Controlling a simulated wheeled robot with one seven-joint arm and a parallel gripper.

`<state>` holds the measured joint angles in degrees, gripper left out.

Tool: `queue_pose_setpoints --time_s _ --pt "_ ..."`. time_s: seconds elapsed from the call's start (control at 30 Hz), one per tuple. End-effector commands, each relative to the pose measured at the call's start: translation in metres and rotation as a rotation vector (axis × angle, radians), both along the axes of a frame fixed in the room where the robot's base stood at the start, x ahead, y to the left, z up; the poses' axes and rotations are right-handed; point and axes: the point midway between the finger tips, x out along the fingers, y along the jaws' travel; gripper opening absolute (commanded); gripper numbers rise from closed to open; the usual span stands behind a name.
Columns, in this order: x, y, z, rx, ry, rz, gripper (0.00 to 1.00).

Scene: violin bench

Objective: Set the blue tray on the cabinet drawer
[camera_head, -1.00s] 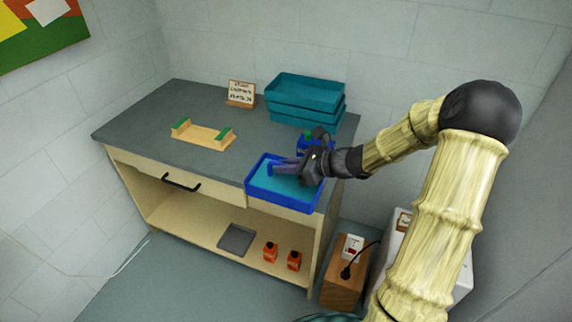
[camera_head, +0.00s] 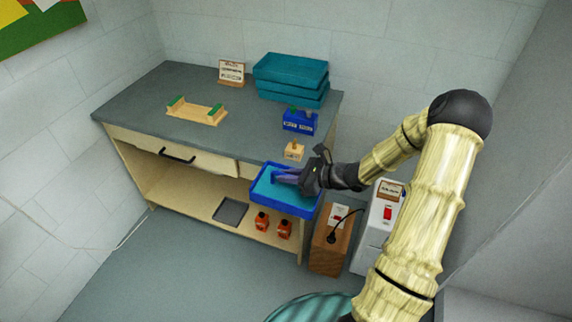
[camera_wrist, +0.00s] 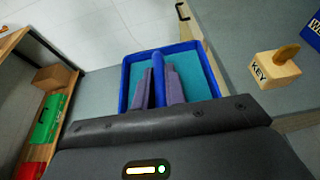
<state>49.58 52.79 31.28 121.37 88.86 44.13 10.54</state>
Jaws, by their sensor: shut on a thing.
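The blue tray (camera_head: 287,208) has a teal floor and a raised blue bar along its middle. My gripper (camera_head: 284,176) is shut on that bar, and the wrist view shows a finger on each side of the bar (camera_wrist: 158,62). The tray hangs roughly level off the bench's front right edge and hides part of the cabinet front. The cabinet drawer (camera_head: 150,146) is the cream front with a black handle (camera_head: 178,156), left of the tray. The drawer looks closed. The handle also shows at the top of the wrist view (camera_wrist: 182,12).
On the grey bench top (camera_head: 150,90) are stacked teal trays (camera_head: 290,75), a wooden cradle (camera_head: 196,112), a blue box (camera_head: 298,122) and a KEY block (camera_head: 293,151). The lower shelf holds orange bottles (camera_head: 262,221) and a dark tray (camera_head: 230,211). Floor in front is clear.

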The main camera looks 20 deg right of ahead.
Motion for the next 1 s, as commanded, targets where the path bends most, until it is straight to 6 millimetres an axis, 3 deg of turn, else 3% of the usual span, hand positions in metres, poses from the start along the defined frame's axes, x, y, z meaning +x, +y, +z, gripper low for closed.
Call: queue_pose_setpoints --time_s 0.27,0.6,0.77,1.0 --pt "-0.019 0.0 -0.039 0.007 0.005 -0.003 0.0" --pt "-0.072 0.017 -0.109 -0.01 0.017 0.009 0.0" --pt "-0.082 0.021 -0.122 -0.02 0.015 0.014 0.0" --pt "-0.083 0.021 -0.124 -0.021 0.014 0.016 0.0"
